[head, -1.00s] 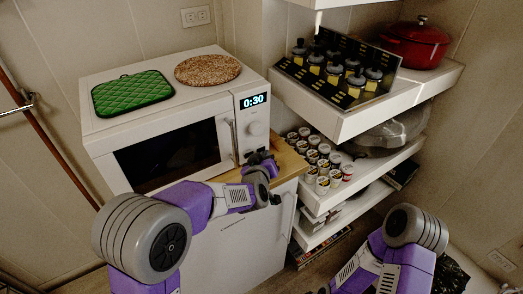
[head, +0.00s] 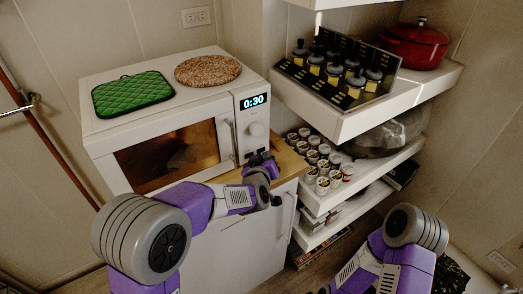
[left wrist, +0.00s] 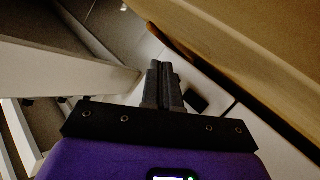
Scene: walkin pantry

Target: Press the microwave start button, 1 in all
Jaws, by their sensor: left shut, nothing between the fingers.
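The white microwave (head: 105,150) stands on a wood-topped cabinet. Its display (head: 254,100) reads 0:30, and a round knob (head: 257,129) sits below it. The window (head: 168,157) glows orange, with a blurred shape inside. My left gripper (head: 262,160) is at the lower end of the control panel, below the knob. It hides that part of the panel, so I cannot make out the start button or tell whether the fingers touch it. In the left wrist view the fingers (left wrist: 164,85) are shut together and empty. My right arm shows at the lower right, its gripper out of view.
A green potholder (head: 133,93) and a round cork-like mat (head: 207,70) lie on the microwave. To the right, shelves hold dark bottles (head: 333,70), a red pot (head: 415,43) and several small jars (head: 322,170). The cabinet's wooden top (head: 288,165) shows beside my left gripper.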

